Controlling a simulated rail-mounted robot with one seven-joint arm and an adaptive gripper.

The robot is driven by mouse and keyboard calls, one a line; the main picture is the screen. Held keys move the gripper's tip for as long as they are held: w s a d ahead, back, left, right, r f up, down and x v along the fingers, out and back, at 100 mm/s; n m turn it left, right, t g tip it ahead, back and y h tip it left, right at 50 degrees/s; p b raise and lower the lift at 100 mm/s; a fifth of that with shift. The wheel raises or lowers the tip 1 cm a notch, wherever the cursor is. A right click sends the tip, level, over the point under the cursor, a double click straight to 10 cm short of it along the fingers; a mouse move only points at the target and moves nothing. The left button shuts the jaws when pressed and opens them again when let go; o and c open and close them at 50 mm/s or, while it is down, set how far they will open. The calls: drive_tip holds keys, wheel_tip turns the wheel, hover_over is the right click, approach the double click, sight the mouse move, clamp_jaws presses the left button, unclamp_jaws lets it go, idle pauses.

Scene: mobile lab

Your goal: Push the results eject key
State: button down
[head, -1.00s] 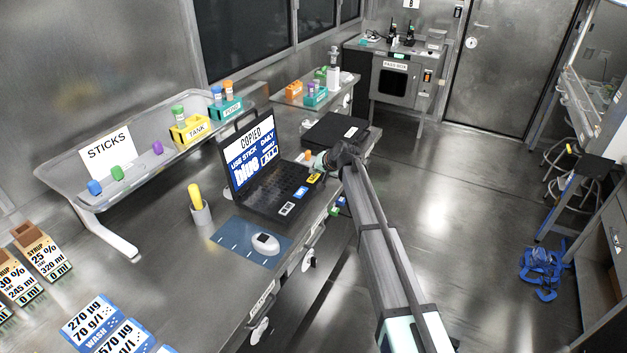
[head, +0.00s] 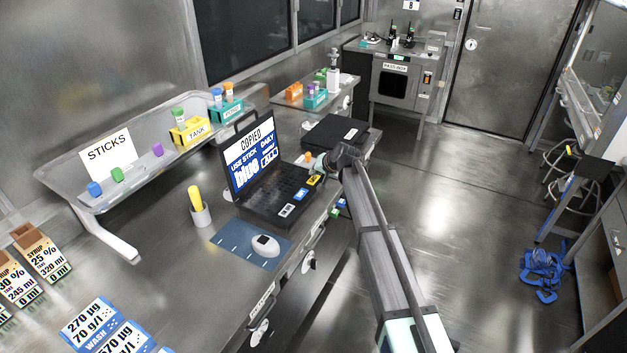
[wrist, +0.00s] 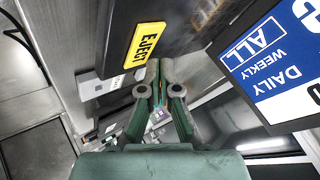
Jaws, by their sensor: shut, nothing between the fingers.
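A yellow label reading EJECT (wrist: 145,44) is on the dark edge of the laptop in the wrist view. In the head view a small yellow patch (head: 314,180) shows at the laptop's right end. The open laptop (head: 270,207) stands on the bench, its screen (head: 252,155) reading COPIED, USE STICK blue, DAILY. Part of the screen (wrist: 270,62) fills the right of the wrist view. My gripper (wrist: 160,68) is shut and empty, its fingertips just right of and below the EJECT label. In the head view my gripper (head: 319,164) is beside the laptop's right end. Whether it touches anything cannot be told.
Blue, green and purple sticks (head: 117,174) lie on the raised shelf by a STICKS sign (head: 108,152). A mouse (head: 264,245) on a blue mat and a cup with a yellow object (head: 200,213) stand near the laptop. A dark flat case (head: 335,132) lies behind my gripper.

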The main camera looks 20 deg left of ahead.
sight(315, 179)
drive_tip(key=shift+f, duration=0.1)
drive_tip(key=shift+f+b, duration=0.35)
drive_tip(key=shift+b, duration=0.05)
drive_tip(key=shift+f+b, duration=0.3)
drive_tip(key=shift+f, duration=0.1)
idle(0.9)
drive_tip(key=shift+r, duration=0.1)
idle(0.4)
drive_tip(key=shift+r, duration=0.7)
drive_tip(key=shift+r, duration=0.1)
drive_tip(key=shift+r+p, duration=1)
drive_tip(key=shift+r, duration=1.45)
